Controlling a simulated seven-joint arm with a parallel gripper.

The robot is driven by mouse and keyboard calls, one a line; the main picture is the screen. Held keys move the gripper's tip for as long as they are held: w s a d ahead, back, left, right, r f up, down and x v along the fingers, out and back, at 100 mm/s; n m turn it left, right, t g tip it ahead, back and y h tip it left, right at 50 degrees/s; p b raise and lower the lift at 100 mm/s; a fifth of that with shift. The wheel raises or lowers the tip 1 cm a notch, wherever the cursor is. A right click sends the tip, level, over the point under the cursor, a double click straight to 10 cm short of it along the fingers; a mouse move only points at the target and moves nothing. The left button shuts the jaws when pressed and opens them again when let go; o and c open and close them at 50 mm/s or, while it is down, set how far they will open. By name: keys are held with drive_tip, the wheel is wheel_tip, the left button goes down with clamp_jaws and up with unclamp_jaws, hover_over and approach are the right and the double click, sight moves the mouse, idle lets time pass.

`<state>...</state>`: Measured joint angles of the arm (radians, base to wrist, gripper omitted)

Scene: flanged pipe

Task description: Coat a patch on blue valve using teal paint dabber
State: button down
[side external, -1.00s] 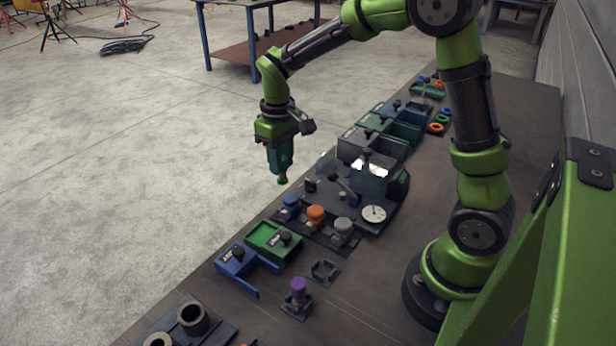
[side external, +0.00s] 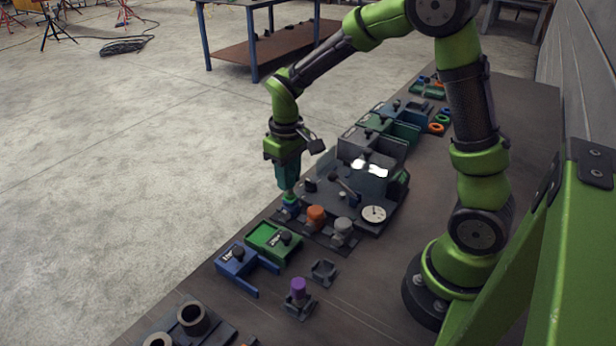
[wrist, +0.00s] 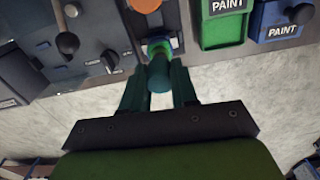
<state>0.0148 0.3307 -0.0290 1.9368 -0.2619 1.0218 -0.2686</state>
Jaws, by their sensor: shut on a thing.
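My gripper (side external: 288,182) is shut on the teal paint dabber (wrist: 158,75), which points down between its fingers. The blue valve (side external: 290,208) is directly under the dabber, at the left end of a row of valves. The dabber's tip is at the valve's top, seemingly touching; the exact contact is hidden. In the wrist view, my gripper (wrist: 158,90) is in front of the blue valve (wrist: 168,43), which is mostly covered by the dabber. I cannot tell whether paint is on the valve.
An orange valve (side external: 316,215) and a grey valve (side external: 342,229) stand beside it. Green (side external: 272,240) and blue (side external: 238,259) paint trays lie nearer the camera. A purple dabber (side external: 298,290) stands in a holder near an empty holder (side external: 323,271). A gauge panel (side external: 374,213) is to the right.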

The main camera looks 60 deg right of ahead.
wheel_tip(320, 180, up, 8)
drive_tip(key=w, duration=0.2)
idle(0.7)
